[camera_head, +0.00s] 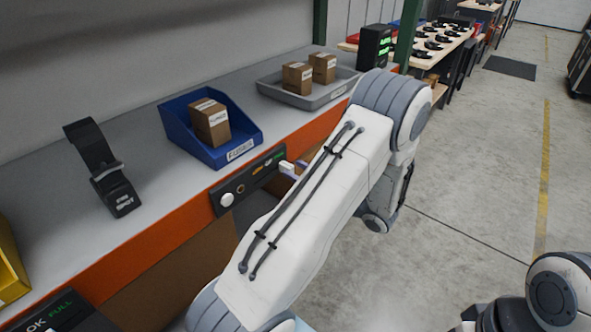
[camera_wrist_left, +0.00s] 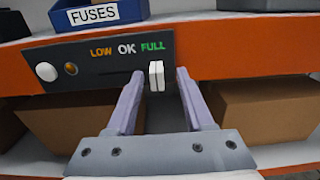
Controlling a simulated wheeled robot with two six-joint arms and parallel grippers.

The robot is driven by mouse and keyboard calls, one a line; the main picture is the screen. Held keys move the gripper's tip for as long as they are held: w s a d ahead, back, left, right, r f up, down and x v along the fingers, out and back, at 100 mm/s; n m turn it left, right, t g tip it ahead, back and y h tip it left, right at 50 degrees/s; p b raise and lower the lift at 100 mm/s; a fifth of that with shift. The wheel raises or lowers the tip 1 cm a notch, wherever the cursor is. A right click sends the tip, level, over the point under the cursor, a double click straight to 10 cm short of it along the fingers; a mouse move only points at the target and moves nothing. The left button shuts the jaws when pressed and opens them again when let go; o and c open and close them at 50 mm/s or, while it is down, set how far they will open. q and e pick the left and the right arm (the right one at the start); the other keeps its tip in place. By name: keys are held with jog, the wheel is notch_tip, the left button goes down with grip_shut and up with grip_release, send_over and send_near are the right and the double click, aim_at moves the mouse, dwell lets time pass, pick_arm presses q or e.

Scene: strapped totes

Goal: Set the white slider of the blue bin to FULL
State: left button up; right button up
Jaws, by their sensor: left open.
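The blue bin (camera_head: 178,126) stands on the shelf with a FUSES label and a brown box in it; its lower front shows in the left wrist view (camera_wrist_left: 62,18). Below it is a dark panel (camera_wrist_left: 100,70) marked LOW, OK and FULL. The white slider (camera_wrist_left: 156,76) sits at the right end of its slot, under the FULL label. It also shows in the head view (camera_head: 287,168). My left gripper (camera_wrist_left: 156,74) is open, its lilac fingers either side of the slider with gaps. My arm partly hides the fingers in the head view. My right gripper is not in view.
A white round button (camera_wrist_left: 47,72) and an amber lamp (camera_wrist_left: 71,69) are at the panel's left. A grey tray (camera_head: 285,95) with two boxes is farther along the shelf. A yellow bin (camera_head: 10,265) and a tape dispenser-like black object (camera_head: 103,170) are at left.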

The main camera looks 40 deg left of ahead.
pick_arm(q)
jog(key=d, duration=0.9)
jog(key=shift+d, duration=0.15)
jog(key=s+d+r+n+h, duration=0.2)
jog(key=s+d+n+h, duration=0.3)
jog(key=s+d+h, duration=0.6)
jog(key=s+d+r+n+h, duration=0.2)
jog(key=s+d+n+h, duration=0.5)
jog(key=s+d, duration=0.5)
notch_tip(320, 180, up, 14)
jog(key=w+d+m+h+p, duration=0.1)
jog(key=p, duration=1.3)
jog(key=shift+w+r+p, duration=0.15)
jog(key=shift+w+p, duration=0.05)
jog(key=shift+p, duration=0.15)
